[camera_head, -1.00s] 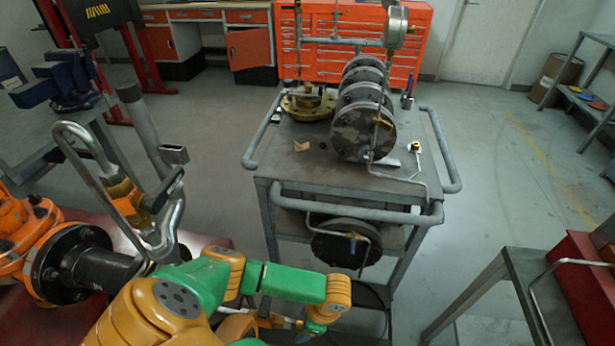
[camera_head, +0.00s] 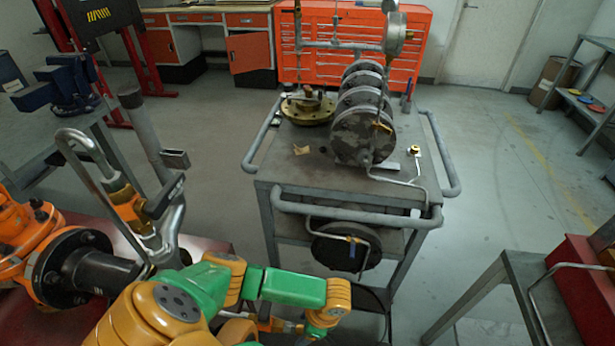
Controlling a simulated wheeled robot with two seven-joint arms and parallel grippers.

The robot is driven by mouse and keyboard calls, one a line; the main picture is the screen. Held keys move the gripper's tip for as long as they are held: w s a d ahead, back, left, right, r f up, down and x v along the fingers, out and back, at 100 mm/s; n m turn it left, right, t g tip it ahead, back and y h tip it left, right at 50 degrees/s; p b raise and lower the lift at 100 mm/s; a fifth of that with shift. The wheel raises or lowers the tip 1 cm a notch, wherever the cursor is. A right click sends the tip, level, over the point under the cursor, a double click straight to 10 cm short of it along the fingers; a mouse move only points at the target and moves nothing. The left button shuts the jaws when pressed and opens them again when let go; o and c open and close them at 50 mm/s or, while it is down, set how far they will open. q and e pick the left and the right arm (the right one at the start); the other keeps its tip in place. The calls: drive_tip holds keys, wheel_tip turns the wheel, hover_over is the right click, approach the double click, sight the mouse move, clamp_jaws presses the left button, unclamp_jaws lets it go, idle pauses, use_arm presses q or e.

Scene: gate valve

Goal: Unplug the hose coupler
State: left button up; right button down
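I cannot single out the hose coupler with certainty. A brass fitting (camera_head: 415,151) sits at the end of a thin metal tube on the right of the cart's top. Another brass-coloured fitting (camera_head: 127,205) is on a bent steel piece that rises at the left, beside an orange flanged valve (camera_head: 25,245). My green and yellow arm (camera_head: 285,287) crosses the bottom middle and bends downward at its right end. A small orange part with a grey tip (camera_head: 277,323) shows below it, mostly hidden. I see no gripper fingertips clearly.
A metal cart (camera_head: 290,168) with tubular rails carries a flanged pipe assembly (camera_head: 352,137) and a pressure gauge (camera_head: 394,36). A vise (camera_head: 60,85) is at the left. A bench with a red box (camera_head: 580,285) stands at lower right. The floor right of the cart is clear.

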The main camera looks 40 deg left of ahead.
use_arm(q)
drive_tip(key=shift+p, duration=0.3)
clamp_jaws()
idle(0.3)
idle(0.8)
drive_tip(key=shift+d, duration=0.1)
idle(0.4)
drive_tip(key=shift+w+d+b, duration=0.25)
drive_tip(key=shift+w+d, duration=0.3)
drive_tip(key=shift+d, duration=0.25)
drive_tip(key=shift+w+d+b, duration=0.2)
drive_tip(key=shift+w+d, duration=0.3)
drive_tip(key=shift+d, duration=0.3)
drive_tip(key=shift+w+d+f+b, duration=0.15)
drive_tip(key=shift+w+d+b, duration=0.2)
drive_tip(key=shift+w+d, duration=0.3)
